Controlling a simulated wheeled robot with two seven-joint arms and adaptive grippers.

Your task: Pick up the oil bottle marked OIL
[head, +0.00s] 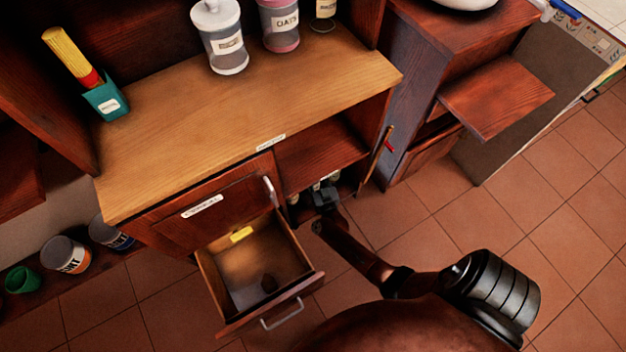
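I cannot make out any label reading OIL. A small dark bottle or jar with a pale label (325,10) stands at the back right of the wooden counter, cut off by the top edge, its label too small to read. My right gripper (322,190) reaches from the lower right into the open lower compartment of the cabinet, below the middle shelf. It is small and dark here, and its fingers are partly hidden in shadow. A small pale object (293,199) shows just left of it; I cannot tell what it is. My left gripper is out of view.
An open drawer (209,283) with a yellow item juts out left of my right arm. Jars (226,45) and an OATS jar (279,30) stand on the counter (250,100). A cabinet door (378,155) stands open at right. Tiled floor (480,215) is clear at right.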

